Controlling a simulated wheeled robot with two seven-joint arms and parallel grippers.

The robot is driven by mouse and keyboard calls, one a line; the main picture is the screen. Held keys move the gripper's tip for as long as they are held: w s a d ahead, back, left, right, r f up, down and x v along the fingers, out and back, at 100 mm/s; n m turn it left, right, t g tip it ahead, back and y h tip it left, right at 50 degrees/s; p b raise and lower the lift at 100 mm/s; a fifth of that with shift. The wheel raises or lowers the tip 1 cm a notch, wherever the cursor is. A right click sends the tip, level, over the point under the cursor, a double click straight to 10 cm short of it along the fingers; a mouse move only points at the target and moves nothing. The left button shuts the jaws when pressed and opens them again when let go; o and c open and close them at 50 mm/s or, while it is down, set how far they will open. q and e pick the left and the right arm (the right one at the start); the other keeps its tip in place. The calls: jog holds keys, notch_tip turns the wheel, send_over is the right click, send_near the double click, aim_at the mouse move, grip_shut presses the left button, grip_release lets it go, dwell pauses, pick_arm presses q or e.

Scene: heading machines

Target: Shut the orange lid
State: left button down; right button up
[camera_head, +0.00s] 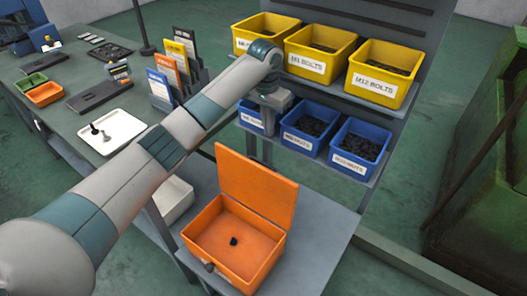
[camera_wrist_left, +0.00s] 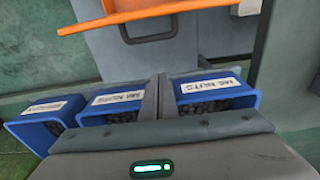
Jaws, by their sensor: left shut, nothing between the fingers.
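The orange lid (camera_head: 256,190) stands open and upright, hinged on the far side of an orange box (camera_head: 205,268). The box is open at the top and holds a small dark piece (camera_head: 234,241). My left gripper (camera_head: 260,152) points down just behind the lid's top edge, shut and empty. I cannot tell whether it touches the lid. In the left wrist view its closed fingers (camera_wrist_left: 154,98) show in the middle, and an orange edge (camera_wrist_left: 140,14), likely the lid's, crosses the top. My right gripper is out of view.
Blue nut bins (camera_head: 309,132) stand on a shelf just behind my left gripper, with yellow bolt bins (camera_head: 320,52) above. A bench (camera_head: 60,95) at left holds a white tray (camera_head: 112,130) and coloured holders (camera_head: 178,62). The grey surface (camera_head: 315,235) right of the box is clear.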

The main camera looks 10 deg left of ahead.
pick_arm(q)
jog(key=shift+f, duration=0.1)
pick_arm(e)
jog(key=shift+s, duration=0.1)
